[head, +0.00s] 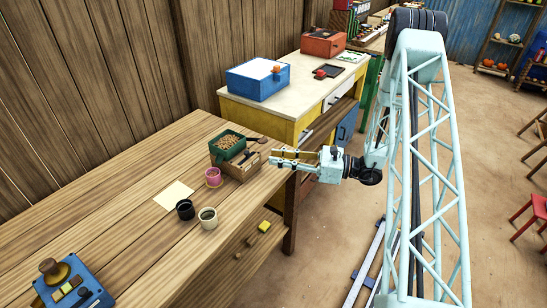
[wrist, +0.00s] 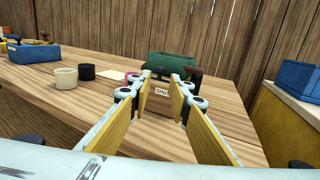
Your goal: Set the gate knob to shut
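A green hopper (head: 226,142) filled with brown grain or beans sits on a wooden stand (head: 243,168) near the table's right edge. The hopper also shows ahead in the wrist view (wrist: 170,64). In the head view my gripper (head: 276,158) is just right of the stand.
A pink cup (head: 213,177), a black cup (head: 185,210) and a cream cup (head: 208,218) stand left of the hopper, near a paper sheet (head: 173,195). A blue device (head: 73,284) is at the near left. A yellow cabinet with a blue box (head: 257,80) stands behind.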

